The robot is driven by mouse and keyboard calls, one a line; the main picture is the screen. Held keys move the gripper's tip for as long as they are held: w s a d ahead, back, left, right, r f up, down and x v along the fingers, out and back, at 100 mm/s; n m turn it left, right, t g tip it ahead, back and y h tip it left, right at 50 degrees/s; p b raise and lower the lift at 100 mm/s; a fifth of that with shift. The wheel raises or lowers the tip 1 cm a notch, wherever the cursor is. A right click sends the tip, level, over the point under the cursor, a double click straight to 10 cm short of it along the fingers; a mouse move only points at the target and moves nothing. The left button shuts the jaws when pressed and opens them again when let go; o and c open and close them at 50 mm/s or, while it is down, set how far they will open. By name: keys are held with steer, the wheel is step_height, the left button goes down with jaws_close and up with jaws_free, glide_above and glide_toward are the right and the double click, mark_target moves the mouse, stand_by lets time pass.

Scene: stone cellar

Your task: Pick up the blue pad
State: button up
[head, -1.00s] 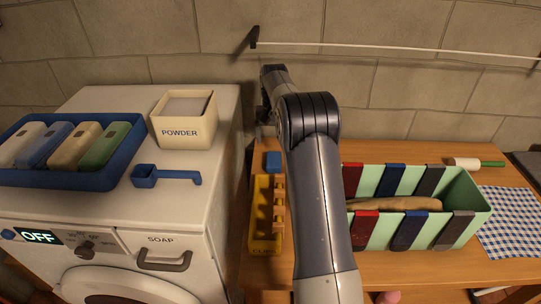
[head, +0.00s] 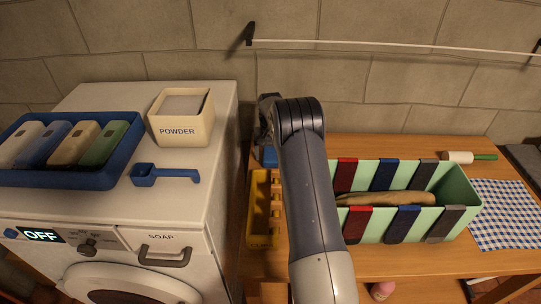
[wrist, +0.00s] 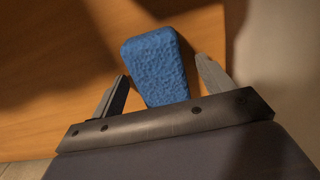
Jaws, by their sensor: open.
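The blue pad (wrist: 155,62) is a rough-surfaced, wedge-shaped block on the wooden table in the wrist view. My gripper (wrist: 162,70) is open, with one finger on each side of the pad's near part. Gaps show between the pad and both fingers, and nothing is held. I cannot tell the gripper's exact height above the table. In the head view the blue pad (head: 269,156) shows at the table's back left, partly hidden by my arm.
A yellow rack (head: 258,235) stands in front of the pad. A green bin (head: 462,195) with coloured straps stands right of my arm. The washing machine (head: 215,150) on the left carries a blue tray (head: 110,180), a powder box (head: 182,130) and a blue scoop (head: 145,172). A stone wall stands behind.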

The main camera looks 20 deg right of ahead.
mark_target(270, 154)
steer(key=shift+f, duration=0.1)
steer(key=c, duration=1.1)
step_height(270, 154, up, 10)
steer(key=shift+b, duration=0.9)
